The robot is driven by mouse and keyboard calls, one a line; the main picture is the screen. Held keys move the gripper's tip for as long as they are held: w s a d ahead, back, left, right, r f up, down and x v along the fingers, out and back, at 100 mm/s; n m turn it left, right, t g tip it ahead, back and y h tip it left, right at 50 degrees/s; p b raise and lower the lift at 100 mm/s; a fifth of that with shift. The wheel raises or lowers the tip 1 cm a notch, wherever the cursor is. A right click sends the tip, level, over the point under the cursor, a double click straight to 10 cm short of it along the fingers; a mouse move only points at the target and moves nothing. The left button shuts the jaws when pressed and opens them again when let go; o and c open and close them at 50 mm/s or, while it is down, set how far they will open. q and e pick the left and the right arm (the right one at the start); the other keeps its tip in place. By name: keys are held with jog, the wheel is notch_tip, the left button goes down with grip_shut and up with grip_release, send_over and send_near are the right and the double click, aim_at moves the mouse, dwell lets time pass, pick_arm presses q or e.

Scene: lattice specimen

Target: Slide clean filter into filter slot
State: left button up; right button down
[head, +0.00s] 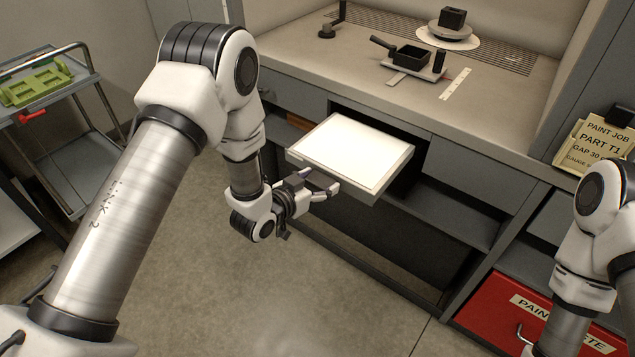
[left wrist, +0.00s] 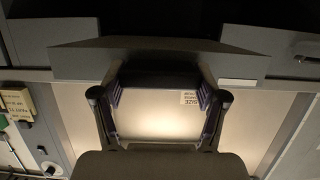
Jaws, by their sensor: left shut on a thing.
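The clean filter (head: 345,152), a flat white panel in a grey frame, is held roughly level in front of the bench. My left gripper (head: 322,184) is shut on its near left edge. The filter slot (head: 420,150) shows as a dark opening in the bench front, behind the filter's far edge. I cannot tell whether that edge is inside the opening. In the left wrist view the two fingers of my left gripper (left wrist: 158,105) stand on either side of a bright area with a small label. My right gripper is out of view; only part of that arm shows.
The bench top (head: 320,72) carries a black pan on a stand (head: 410,57) and a turntable (head: 448,28). A red bin (head: 500,312) stands low at right. A paint job card (head: 603,140) is above it. A cart (head: 75,125) stands left. The floor before the bench is clear.

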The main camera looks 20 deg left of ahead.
aim_at(326, 174)
pick_arm(q)
jog(key=shift+w+d, duration=0.35)
jog(key=shift+w, duration=0.5)
jog(key=shift+w+d, duration=0.3)
jog(key=shift+w, duration=0.65)
jog(key=shift+w+d+b, duration=0.3)
jog(key=shift+w+d, duration=0.05)
jog(key=shift+w, duration=0.5)
jog(key=shift+w+d+b, duration=0.25)
jog(key=shift+w+d, duration=0.05)
jog(key=shift+w, duration=0.55)
jog(key=shift+f+b, duration=0.3)
jog(key=shift+f, duration=0.1)
